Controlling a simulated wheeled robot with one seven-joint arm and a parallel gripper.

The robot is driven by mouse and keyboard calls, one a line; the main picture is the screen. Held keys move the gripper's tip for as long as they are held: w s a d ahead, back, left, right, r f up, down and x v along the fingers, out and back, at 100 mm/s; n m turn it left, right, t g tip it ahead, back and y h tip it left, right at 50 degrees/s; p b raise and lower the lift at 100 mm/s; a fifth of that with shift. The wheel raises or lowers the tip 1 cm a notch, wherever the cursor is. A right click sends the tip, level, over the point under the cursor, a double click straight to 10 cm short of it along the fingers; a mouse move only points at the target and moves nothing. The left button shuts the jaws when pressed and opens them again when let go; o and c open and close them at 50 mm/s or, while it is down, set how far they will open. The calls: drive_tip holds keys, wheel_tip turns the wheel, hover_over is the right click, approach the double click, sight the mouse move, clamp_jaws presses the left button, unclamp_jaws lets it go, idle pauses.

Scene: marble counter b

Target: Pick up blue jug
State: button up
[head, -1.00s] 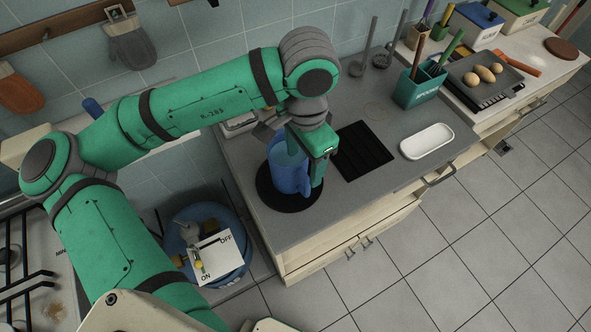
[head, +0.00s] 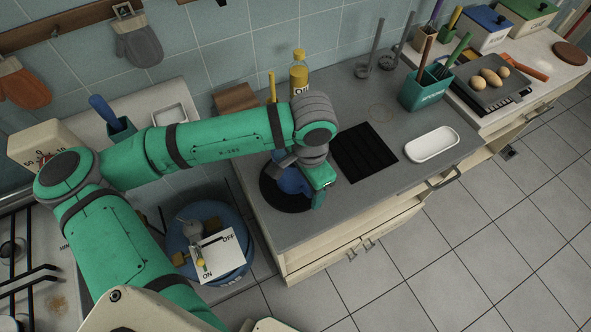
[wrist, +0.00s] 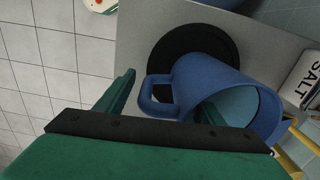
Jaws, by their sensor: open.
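The blue jug (head: 290,181) stands on a round black mat (head: 270,197) near the counter's front left corner. In the head view my arm and gripper hide most of it. In the wrist view the jug (wrist: 215,85) shows its open mouth, light blue inside, and its handle (wrist: 150,97) pointing left. My gripper (head: 318,192) is open at the jug. In the wrist view the gripper (wrist: 165,100) has one finger left of the handle and the other at the jug's mouth. Whether that finger is inside the mouth or above it, and whether either finger touches, I cannot tell.
An oil bottle (head: 299,72) stands behind my arm. Right of the jug are a black ribbed panel (head: 365,152), a white dish (head: 432,144) and a teal utensil holder (head: 426,92). A salt box (wrist: 300,78) is near the jug.

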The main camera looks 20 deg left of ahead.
clamp_jaws()
drive_tip(key=shift+w+r, duration=0.1)
drive_tip(key=shift+r, duration=0.1)
idle(0.5)
